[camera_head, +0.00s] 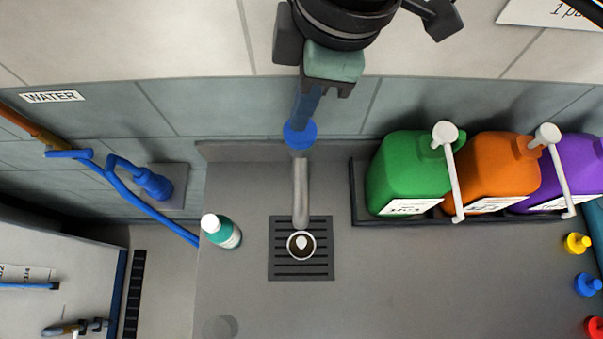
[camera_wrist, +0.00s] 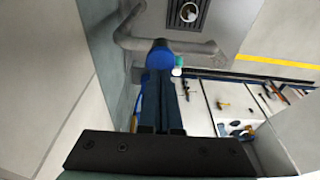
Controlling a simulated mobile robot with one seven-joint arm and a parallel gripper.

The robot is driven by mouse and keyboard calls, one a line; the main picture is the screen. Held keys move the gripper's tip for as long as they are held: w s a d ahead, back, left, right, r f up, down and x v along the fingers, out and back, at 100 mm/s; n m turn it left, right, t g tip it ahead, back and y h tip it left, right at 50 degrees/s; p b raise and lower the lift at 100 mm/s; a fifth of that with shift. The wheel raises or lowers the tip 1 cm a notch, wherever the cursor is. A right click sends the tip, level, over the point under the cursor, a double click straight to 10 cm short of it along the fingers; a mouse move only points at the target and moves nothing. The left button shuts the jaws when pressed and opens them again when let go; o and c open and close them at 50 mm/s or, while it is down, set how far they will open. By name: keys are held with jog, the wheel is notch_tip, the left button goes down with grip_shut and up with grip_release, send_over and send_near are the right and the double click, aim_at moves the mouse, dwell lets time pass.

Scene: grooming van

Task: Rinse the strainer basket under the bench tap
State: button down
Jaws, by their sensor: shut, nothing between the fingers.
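The strainer basket (camera_head: 301,245), a small round cup with a pale rim, dark inside and a light spot at its centre, sits on the drain grate (camera_head: 324,270). It also shows in the wrist view (camera_wrist: 189,12). The tap's grey spout (camera_head: 300,192) ends just above it in the picture. I cannot tell whether water runs.
A teal bottle with white cap (camera_head: 222,231) stands left of the grate. Green (camera_head: 405,170), orange (camera_head: 492,165) and purple (camera_head: 570,165) jugs with pumps stand in a dark tray (camera_head: 358,205) at right. A blue hose (camera_head: 155,208) runs at left. The front bench is largely clear.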

jog(key=shift+f+b, duration=1.15)
jog(key=shift+b, duration=0.15)
dwell(2.7)
jog(key=shift+r+p, duration=1.8)
jog(key=shift+r, duration=1.75)
